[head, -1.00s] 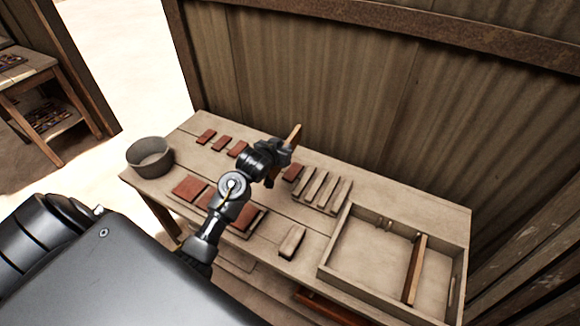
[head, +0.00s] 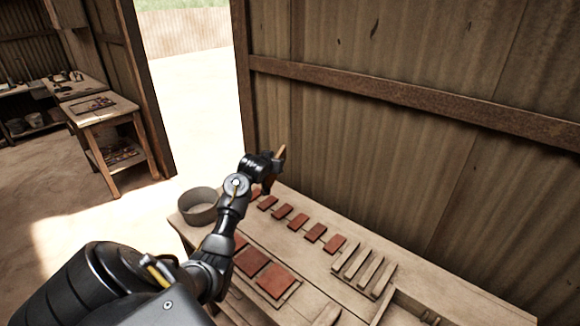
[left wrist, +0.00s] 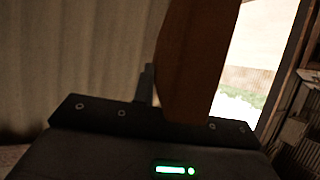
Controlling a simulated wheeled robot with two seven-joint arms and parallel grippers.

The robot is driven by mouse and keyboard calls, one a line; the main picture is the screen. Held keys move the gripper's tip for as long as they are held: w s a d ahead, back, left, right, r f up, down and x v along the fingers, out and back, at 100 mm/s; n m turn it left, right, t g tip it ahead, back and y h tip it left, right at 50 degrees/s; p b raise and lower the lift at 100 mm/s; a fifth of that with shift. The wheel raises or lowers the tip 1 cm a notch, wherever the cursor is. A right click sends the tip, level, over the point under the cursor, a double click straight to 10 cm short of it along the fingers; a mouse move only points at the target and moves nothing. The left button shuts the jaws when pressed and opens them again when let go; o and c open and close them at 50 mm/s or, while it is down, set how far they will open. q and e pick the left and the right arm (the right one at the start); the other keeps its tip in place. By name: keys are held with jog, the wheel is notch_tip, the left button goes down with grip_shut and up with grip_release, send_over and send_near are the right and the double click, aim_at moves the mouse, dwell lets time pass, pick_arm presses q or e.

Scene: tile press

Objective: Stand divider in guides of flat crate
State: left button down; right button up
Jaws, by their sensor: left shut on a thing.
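My left gripper (head: 272,165) is shut on a brown wooden divider (head: 281,153) and holds it up above the back left part of the table, near the corrugated wall. In the left wrist view the divider (left wrist: 192,60) stands up large from the jaws as a flat brown board. The flat crate (head: 408,304) shows only as a corner at the lower right edge of the head view. Its guides and most of its inside are out of the frame. My right gripper is not in view.
A round grey bowl (head: 199,206) stands at the table's left end. Several red tiles (head: 297,221) lie in a row along the back, with larger ones (head: 251,261) in front. Several pale wooden strips (head: 364,270) lie beside the crate. The corrugated wall (head: 350,150) rises behind the table.

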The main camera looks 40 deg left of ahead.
pick_arm(q)
jog(key=s+d+f+m+h, duration=0.1)
jog(key=s+d, duration=0.1)
jog(key=d, duration=1.3)
jog(key=s+d+r+m+t+h+b, duration=0.15)
jog(key=d+r, duration=0.35)
jog(key=d, duration=0.6)
jog(key=d+r+m+h, duration=0.2)
jog(key=d+r, duration=0.2)
jog(key=d, duration=0.6)
jog(key=s+d+f+m+h+b, duration=0.1)
jog(key=s+d+f+b, duration=0.2)
jog(key=d+b, duration=0.3)
jog(key=s+b, duration=0.1)
jog(key=b, duration=0.3)
jog(key=shift+d+f+b, duration=0.3)
jog(key=shift+f+b, duration=0.1)
